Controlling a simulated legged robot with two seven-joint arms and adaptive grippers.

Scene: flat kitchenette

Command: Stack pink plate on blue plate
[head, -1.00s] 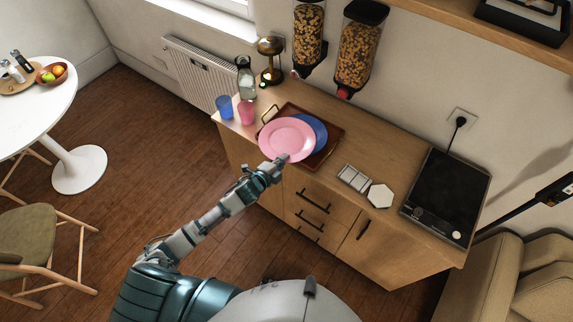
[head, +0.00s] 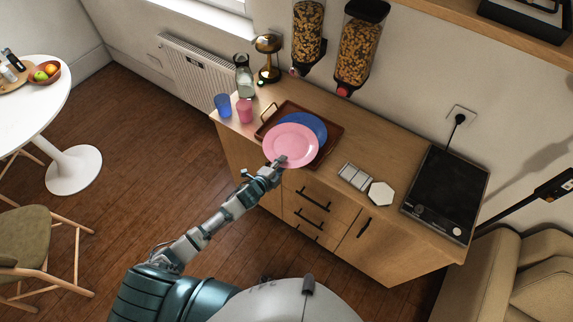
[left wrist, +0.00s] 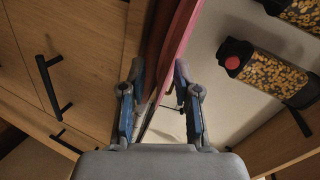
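The pink plate (head: 291,147) is over the front of the brown tray in the head view. It overlaps and partly hides the blue plate (head: 310,123), offset toward the front left; I cannot tell if the two touch. The blue plate lies on the tray. My left gripper (head: 279,162) is at the pink plate's front edge. In the left wrist view its two fingers (left wrist: 158,75) are apart, with the pink plate's edge (left wrist: 182,35) close to the right finger. My right gripper is not in view.
The brown tray (head: 268,125) stands on the wooden counter (head: 375,150). A pink cup (head: 244,111) and blue cup (head: 223,105) stand left of it. Cereal dispensers (head: 360,50) hang above.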

